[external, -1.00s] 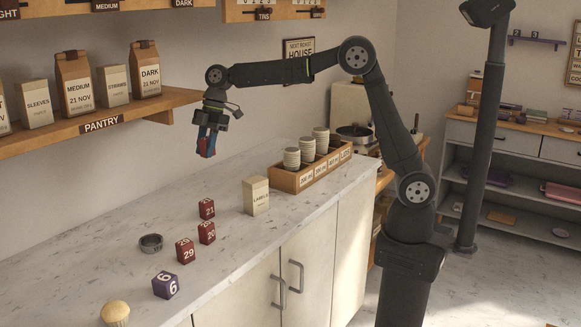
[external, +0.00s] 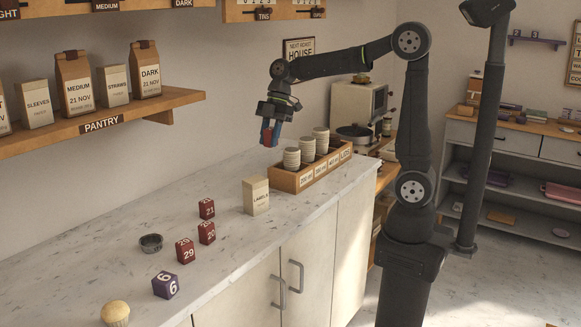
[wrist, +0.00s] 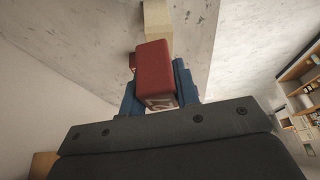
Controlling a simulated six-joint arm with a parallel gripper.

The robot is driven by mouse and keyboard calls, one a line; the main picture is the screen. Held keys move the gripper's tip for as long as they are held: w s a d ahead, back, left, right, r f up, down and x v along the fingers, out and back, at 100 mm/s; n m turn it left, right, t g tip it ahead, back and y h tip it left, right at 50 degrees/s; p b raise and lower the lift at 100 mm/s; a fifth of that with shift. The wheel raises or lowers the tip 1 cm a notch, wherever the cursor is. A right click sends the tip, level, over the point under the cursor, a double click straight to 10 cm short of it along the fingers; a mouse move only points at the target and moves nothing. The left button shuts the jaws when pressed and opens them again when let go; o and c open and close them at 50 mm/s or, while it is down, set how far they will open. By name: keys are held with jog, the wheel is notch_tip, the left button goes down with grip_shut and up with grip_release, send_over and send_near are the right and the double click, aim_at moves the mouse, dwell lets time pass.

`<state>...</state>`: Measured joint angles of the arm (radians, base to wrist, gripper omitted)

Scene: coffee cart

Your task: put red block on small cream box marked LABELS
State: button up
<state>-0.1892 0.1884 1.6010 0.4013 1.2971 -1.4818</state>
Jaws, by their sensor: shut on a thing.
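My gripper (external: 270,134) is shut on a red block (external: 266,135) and holds it in the air, above and behind the small cream box marked LABELS (external: 256,195). In the wrist view the red block (wrist: 153,72) sits between the blue fingers, with part of a pale number on its near face. The cream box stands upright on the marble counter, its top bare. A cream shape (wrist: 157,18), likely that box, shows beyond the block in the wrist view, partly hidden by it.
A wooden crate (external: 291,181) with cup stacks (external: 321,140) stands right of the box. Several other red blocks (external: 207,233), a dark ring-shaped tin (external: 151,243), a purple block (external: 165,285) and a muffin (external: 115,313) are on the counter. A pantry shelf (external: 150,112) juts from the wall at left.

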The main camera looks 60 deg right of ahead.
send_over(251, 182)
jog(key=d, duration=0.1)
jog(key=f, duration=0.5)
jog(key=shift+d, duration=0.2)
jog(key=shift+f, duration=1.8)
jog(key=shift+f, duration=0.15)
jog(key=o, duration=1)
jog(key=v, duration=1.2)
jog(key=shift+d, duration=0.1)
